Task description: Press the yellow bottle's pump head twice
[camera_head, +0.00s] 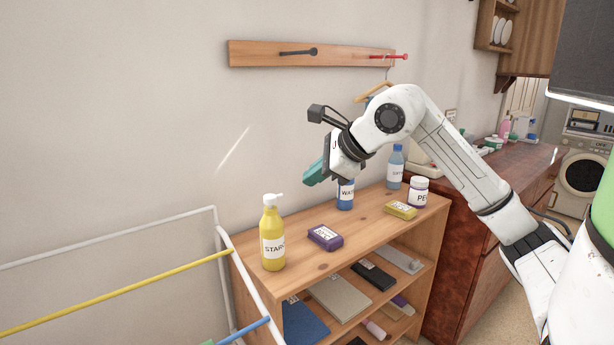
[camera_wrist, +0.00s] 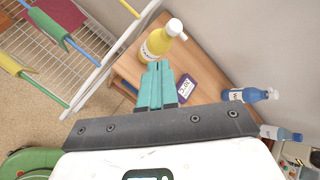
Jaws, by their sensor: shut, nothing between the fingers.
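The yellow bottle (camera_head: 272,238) with a white pump head (camera_head: 272,199) stands upright at the left end of the wooden dresser top. It also shows in the wrist view (camera_wrist: 157,45), with its white pump head (camera_wrist: 175,27) just beyond my fingertips. My gripper (camera_head: 312,177) has teal fingers, shut and empty. It hangs in the air above the dresser, to the right of the yellow bottle and higher than its pump head. In the wrist view the shut fingers (camera_wrist: 156,68) point toward the yellow bottle, with no visible contact.
On the dresser top (camera_head: 290,269) are a purple box (camera_head: 325,238), a yellow box (camera_head: 400,210), a blue bottle (camera_head: 345,195), a pale blue bottle (camera_head: 396,167) and a white jar (camera_head: 418,192). A drying rack (camera_head: 120,290) stands left. A hook rail (camera_head: 310,55) is on the wall.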

